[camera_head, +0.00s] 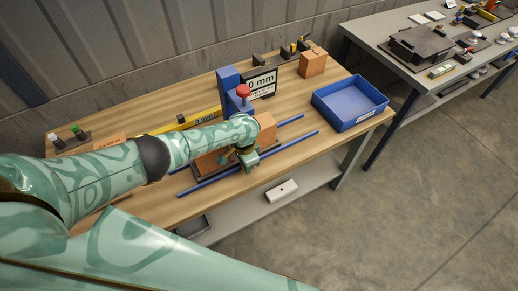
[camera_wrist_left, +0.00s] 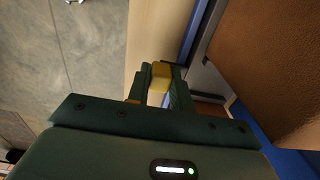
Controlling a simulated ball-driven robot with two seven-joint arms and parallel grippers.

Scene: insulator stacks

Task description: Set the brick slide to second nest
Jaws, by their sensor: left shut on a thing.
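My left gripper (camera_head: 247,160) reaches over the front of the wooden workbench (camera_head: 300,165) from the left. In the left wrist view my left gripper (camera_wrist_left: 160,84) is shut on a small yellow piece (camera_wrist_left: 160,74), likely a handle. The orange-brown brick (camera_head: 266,130) sits just behind the gripper at two blue rails (camera_head: 300,139), partly hidden by my arm. In the left wrist view a large brown brick face (camera_wrist_left: 270,60) fills the right side. The nests cannot be made out. My right gripper is not in view.
A blue post (camera_head: 228,88), a red knob (camera_head: 243,90) and a black-framed sign (camera_head: 262,84) ending in "0 mm" stand behind the brick. A blue bin (camera_head: 349,103) is at the right. An orange block (camera_head: 312,63) stands farther back. Bench surface around the right rail ends is clear.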

